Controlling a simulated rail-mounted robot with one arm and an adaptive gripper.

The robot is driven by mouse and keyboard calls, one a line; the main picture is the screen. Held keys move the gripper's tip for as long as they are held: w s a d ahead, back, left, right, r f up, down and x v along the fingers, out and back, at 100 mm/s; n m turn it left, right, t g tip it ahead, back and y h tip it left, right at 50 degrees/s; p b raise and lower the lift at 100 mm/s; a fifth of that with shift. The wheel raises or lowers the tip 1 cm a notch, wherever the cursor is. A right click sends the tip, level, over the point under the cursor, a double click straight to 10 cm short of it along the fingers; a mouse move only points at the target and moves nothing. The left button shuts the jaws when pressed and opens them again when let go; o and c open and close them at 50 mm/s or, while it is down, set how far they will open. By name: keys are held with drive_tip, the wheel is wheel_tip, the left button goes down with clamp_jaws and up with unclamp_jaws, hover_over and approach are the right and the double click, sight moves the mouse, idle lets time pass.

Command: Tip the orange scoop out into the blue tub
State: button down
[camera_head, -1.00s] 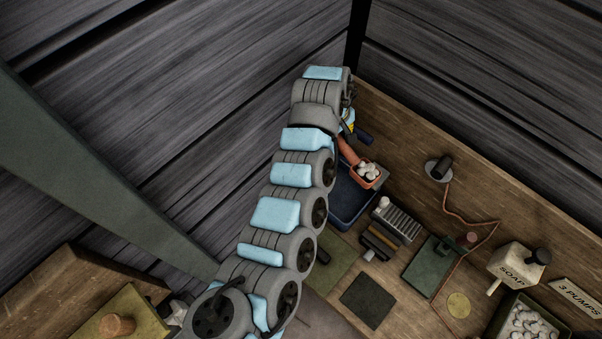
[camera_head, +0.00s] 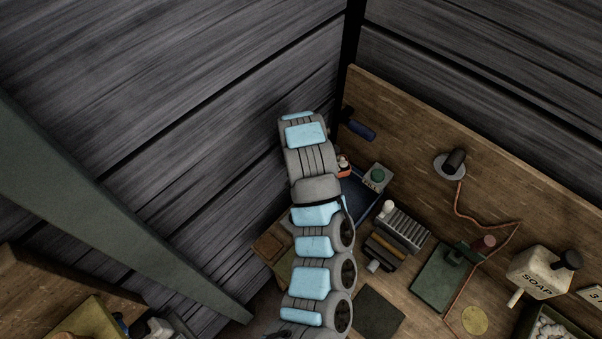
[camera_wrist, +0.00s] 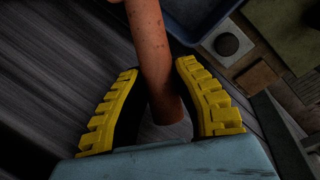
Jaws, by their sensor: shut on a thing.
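My gripper (camera_wrist: 156,70) is shut on the handle of the orange scoop (camera_wrist: 150,40), which runs up between the yellow-ridged fingers in the wrist view. The scoop's bowl is out of that view. In the head view only a small part of the scoop (camera_head: 344,173) shows beside my arm, with something pale at it; its tilt and contents cannot be told. The blue tub (camera_head: 371,205) sits right and below, partly behind my arm. Its corner also shows in the wrist view (camera_wrist: 205,32). What lies in the tub is hidden.
A pale box with a green round top (camera_head: 377,177) stands at the tub's far side. A ridged grey block (camera_head: 404,229) is right of the tub. A dark-handled tool (camera_head: 359,130) is at the back board. A soap bottle (camera_head: 540,272) stands farther right.

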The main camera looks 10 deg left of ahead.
drive_tip(key=shift+s+a+f+n, duration=0.2)
drive_tip(key=shift+s+f+n, duration=0.05)
drive_tip(key=shift+s+n, duration=0.1)
drive_tip(key=shift+f+b, duration=0.1)
drive_tip(key=shift+b, duration=0.25)
drive_tip(key=t+y, duration=0.1)
drive_tip(key=t, duration=0.1)
drive_tip(key=s+f+t+y+b, duration=0.1)
drive_tip(key=t, duration=0.2)
drive_tip(key=s+d+f+t+y, duration=0.1)
drive_tip(key=t, duration=0.2)
drive_tip(key=shift+s+f+y+b, duration=0.15)
drive_tip(key=shift+f+y+b, duration=0.05)
drive_tip(key=shift+y+b, duration=0.1)
idle(1.1)
drive_tip(key=shift+f, duration=0.15)
idle(0.7)
